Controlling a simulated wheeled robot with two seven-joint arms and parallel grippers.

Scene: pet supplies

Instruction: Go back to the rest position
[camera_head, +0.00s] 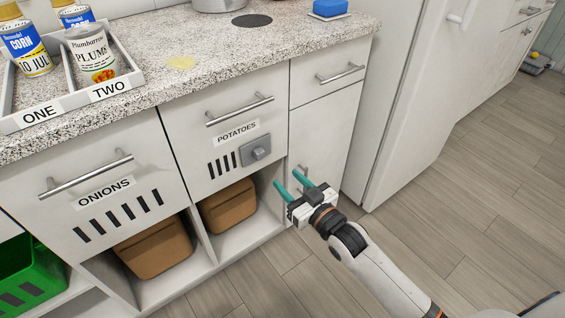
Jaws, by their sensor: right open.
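My right gripper (287,182) comes in from the lower right, with its two teal fingers apart and nothing between them. It is in front of the lower cabinet, right of the drawer labelled POTATOES (222,135) and its grey latch (256,150). Whether its fingertips touch the cabinet front I cannot tell. My left gripper is not in view.
A granite counter (215,60) bears a white tray (54,110) with several cans. The ONIONS drawer (100,190) is shut. Brown bins (153,247) and a green crate (30,280) stand below. A white fridge (415,100) is at right. Wooden floor (470,220) is clear.

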